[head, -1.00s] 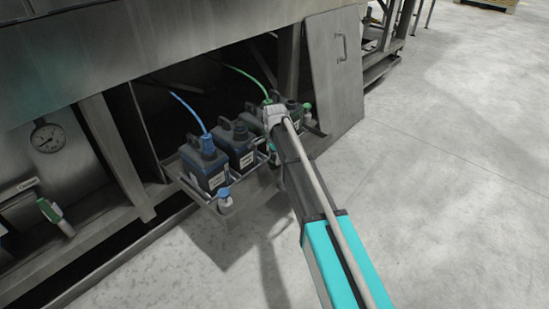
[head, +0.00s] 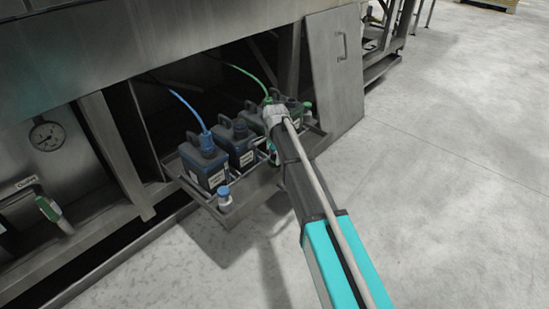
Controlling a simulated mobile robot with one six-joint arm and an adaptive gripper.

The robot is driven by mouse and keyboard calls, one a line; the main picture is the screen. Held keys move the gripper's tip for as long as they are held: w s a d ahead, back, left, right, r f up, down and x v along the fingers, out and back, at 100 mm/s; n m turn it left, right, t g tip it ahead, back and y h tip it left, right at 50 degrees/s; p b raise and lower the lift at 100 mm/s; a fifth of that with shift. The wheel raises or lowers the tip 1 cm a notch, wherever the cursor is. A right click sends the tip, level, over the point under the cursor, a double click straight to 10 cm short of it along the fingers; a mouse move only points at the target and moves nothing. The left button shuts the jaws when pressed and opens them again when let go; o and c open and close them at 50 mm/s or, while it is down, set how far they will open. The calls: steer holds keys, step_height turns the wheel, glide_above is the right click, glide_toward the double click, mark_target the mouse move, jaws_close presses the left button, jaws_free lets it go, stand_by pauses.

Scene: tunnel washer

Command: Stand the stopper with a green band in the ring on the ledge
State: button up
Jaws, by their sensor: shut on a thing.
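My gripper (head: 271,138) is at the front right part of the metal tray, seen from behind, with my arm hiding much of it. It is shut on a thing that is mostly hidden. A small pale and green patch shows just below it, by the tray's front ledge (head: 240,194); I cannot tell whether this is the held thing. A small stopper-like piece with green (head: 307,110) stands at the ledge's right end. A white and blue one (head: 224,195) stands at its left corner. I cannot make out an empty ring.
Dark canisters stand in the tray: one (head: 206,165) with a blue hose, one (head: 238,146) beside it, and another (head: 291,106) partly behind my gripper. A green hose (head: 245,72) hangs down there. A cabinet panel (head: 335,75) stands right; open floor lies in front.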

stand_by(0.4)
steer(key=o, duration=1.2)
steer(key=shift+o, duration=0.3)
steer(key=shift+o, duration=0.6)
steer(key=shift+r+p, duration=4.45)
steer(key=shift+p, duration=0.05)
